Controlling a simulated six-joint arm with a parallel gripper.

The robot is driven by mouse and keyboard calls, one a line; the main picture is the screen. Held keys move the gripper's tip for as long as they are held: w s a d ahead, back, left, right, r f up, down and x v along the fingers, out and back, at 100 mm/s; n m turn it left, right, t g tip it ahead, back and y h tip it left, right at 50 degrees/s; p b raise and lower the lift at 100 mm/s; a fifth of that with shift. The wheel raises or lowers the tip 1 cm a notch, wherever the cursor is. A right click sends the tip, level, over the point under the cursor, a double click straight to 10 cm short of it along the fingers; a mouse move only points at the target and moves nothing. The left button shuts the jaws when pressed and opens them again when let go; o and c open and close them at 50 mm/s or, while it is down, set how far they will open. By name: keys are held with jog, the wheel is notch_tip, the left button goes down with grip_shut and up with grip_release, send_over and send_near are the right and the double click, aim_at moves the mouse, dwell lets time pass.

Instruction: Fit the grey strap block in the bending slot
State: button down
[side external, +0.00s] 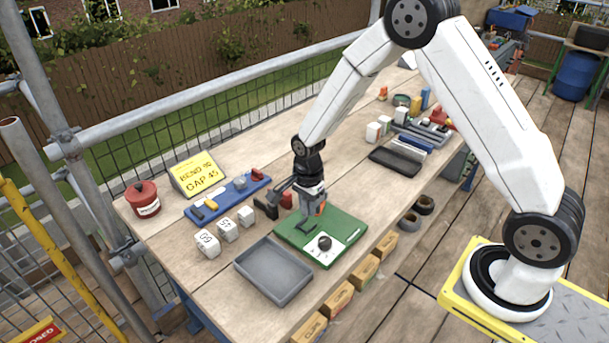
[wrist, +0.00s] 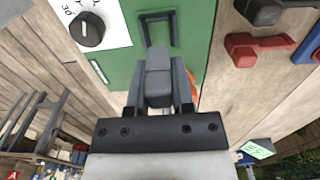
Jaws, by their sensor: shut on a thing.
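My gripper (side external: 310,205) points down over the green board (side external: 342,229). In the wrist view my gripper (wrist: 159,78) is shut on the grey strap block (wrist: 158,72), one finger on each side. The bending slot, a dark rectangular frame (wrist: 158,30) on the green board (wrist: 191,28), lies just beyond the block's far end. The block's end overlaps the frame's near part in the picture; whether they touch I cannot tell. In the side view the slot frame (side external: 306,225) shows below my gripper, and the block is mostly hidden by the fingers.
A black knob (wrist: 87,30) stands on the board's white dial panel. A grey tray (side external: 274,270) lies in front. White numbered blocks (side external: 228,230), a blue rack (side external: 229,197) and a red pot (side external: 143,199) stand left. Black and red clamps (wrist: 262,45) lie beside the board.

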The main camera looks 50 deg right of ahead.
aim_at(308, 226)
jog(key=shift+f, duration=1.65)
jog(key=shift+s+f, duration=0.1)
jog(key=shift+f, duration=0.6)
dwell(1.0)
jog(key=shift+c, duration=2)
grip_release()
jog(key=shift+r, duration=0.15)
jog(key=shift+r, duration=3.4)
jog(key=shift+r, duration=0.1)
